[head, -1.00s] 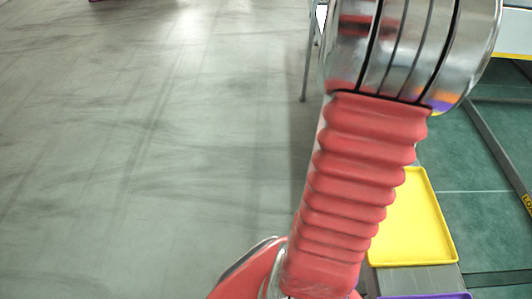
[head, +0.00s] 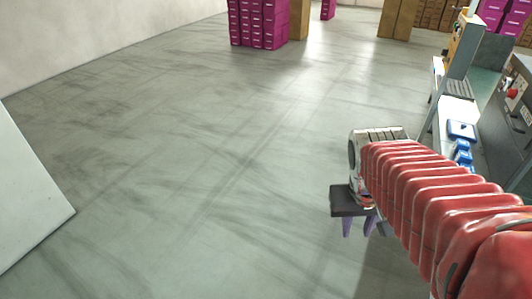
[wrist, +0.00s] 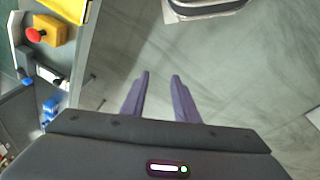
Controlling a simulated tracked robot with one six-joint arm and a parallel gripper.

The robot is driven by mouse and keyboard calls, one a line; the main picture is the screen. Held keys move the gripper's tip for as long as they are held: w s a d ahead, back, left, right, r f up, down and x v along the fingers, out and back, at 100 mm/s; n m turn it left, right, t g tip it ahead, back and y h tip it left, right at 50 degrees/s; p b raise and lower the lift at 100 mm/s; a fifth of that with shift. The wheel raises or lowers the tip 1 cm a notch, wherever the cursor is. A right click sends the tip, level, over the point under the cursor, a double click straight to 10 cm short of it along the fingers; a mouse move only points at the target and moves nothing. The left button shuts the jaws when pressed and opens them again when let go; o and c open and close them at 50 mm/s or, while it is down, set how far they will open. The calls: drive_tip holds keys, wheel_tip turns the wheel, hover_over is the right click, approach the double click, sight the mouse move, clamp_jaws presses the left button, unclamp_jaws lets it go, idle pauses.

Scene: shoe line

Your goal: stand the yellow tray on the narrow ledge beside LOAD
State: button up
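My gripper (head: 359,230) hangs over bare grey floor in the head view, its two purple fingers pointing down and apart. In the wrist view my gripper (wrist: 160,76) is open with nothing between the fingers. The yellow tray is not in the head view. A yellow surface (wrist: 67,9) is cut off at the top left of the wrist view; I cannot tell whether it is the tray. I cannot make out the LOAD label or the narrow ledge in either view.
A workstation with blue parts (head: 461,130) stands at the right. A red button on a yellow box (wrist: 46,31) is left of my gripper in the wrist view. Magenta crates (head: 258,22) stand far back. A white panel (head: 25,190) is at left. The middle floor is clear.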

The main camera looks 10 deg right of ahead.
drive_tip(key=a+r+n+t+y, duration=0.1)
drive_tip(key=a+r+t, duration=0.1)
drive_tip(key=a, duration=0.5)
drive_tip(key=a+r+n+t+y, duration=0.1)
drive_tip(key=a+r+n+t, duration=0.1)
drive_tip(key=a, duration=0.5)
drive_tip(key=shift+w+r+n, duration=0.3)
drive_tip(key=shift+r, duration=0.5)
